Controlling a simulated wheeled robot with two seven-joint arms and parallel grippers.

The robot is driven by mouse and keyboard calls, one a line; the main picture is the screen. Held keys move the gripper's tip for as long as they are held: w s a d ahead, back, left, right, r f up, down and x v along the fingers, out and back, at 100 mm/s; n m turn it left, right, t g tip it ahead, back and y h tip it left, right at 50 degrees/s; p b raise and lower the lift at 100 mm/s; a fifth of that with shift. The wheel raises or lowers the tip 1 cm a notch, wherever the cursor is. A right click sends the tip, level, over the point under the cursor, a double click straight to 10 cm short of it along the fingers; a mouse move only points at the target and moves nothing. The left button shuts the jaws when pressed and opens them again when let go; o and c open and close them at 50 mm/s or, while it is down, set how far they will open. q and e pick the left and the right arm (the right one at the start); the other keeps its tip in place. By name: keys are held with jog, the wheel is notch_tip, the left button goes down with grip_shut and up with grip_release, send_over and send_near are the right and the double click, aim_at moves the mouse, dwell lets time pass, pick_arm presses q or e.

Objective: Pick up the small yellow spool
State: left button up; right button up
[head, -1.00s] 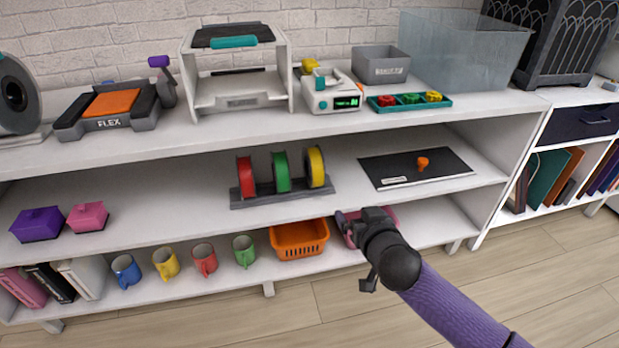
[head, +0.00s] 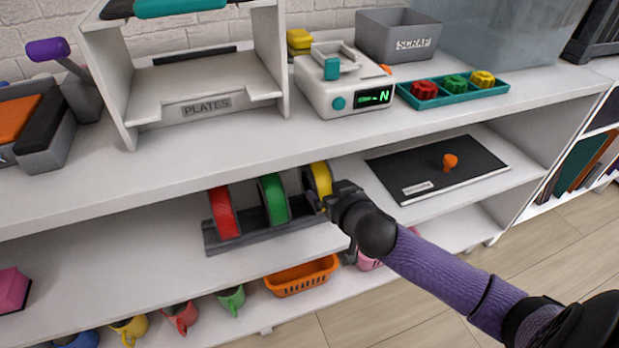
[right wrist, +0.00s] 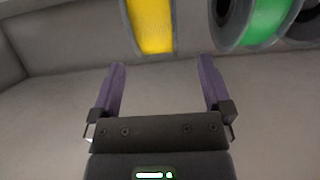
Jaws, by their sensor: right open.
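The yellow spool (head: 320,177) stands upright at the right end of a dark rack (head: 270,236) on the middle shelf, beside a green spool (head: 274,199) and a red spool (head: 223,212). My right gripper (head: 316,202) is at the front of the yellow spool and hides its lower part in the head view. In the right wrist view, the yellow spool (right wrist: 152,25) lies ahead of the open, empty fingers (right wrist: 160,66), with a visible gap. The green spool (right wrist: 268,22) is to its right there. My left gripper is not in view.
The top shelf overhangs the rack. A black board (head: 438,172) with an orange knob lies to the rack's right. An orange basket (head: 302,277) and several mugs (head: 231,299) are on the shelf below. The middle shelf left of the rack is mostly free.

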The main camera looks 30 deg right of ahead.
aim_at(326, 185)
jog(key=b+x, duration=0.3)
jog(key=x, duration=0.1)
jog(key=b+x, duration=0.2)
jog(key=x, duration=0.1)
jog(key=shift+s+d+f+b, duration=0.15)
jog(key=shift+d+f+b, duration=0.1)
jog(key=shift+f+b, duration=0.1)
jog(key=shift+r, duration=0.35)
jog(key=shift+c, duration=1.4)
jog(key=c, duration=1)
grip_shut()
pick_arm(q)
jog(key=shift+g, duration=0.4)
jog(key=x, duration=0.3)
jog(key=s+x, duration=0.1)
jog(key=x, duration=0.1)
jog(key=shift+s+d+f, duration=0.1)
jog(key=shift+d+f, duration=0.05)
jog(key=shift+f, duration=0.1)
